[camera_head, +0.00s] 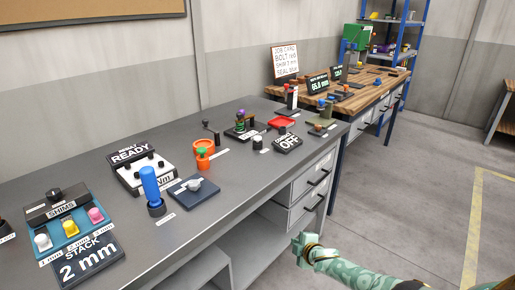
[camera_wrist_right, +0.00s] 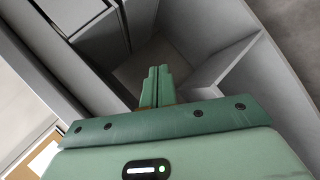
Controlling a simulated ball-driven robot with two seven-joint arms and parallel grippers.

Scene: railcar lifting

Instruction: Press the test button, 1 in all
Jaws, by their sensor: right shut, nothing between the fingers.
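No button that I can read as marked test shows in the head view; the small labels are too small to read. A white unit (camera_head: 129,179) with black knobs stands under a READY display (camera_head: 131,153) on the grey bench. A dark plate with a grey knob (camera_head: 193,185) lies in front of it, and an OFF display (camera_head: 288,142) sits farther along. My right gripper (camera_head: 299,243) is low in front of the bench, clear of everything on top. In the right wrist view its fingers (camera_wrist_right: 157,78) are together and empty, over grey shelf panels. My left gripper is not in view.
Drawers (camera_head: 312,181) with handles face my right arm. A wooden bench (camera_head: 355,101) stands beyond. Floor at right is free.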

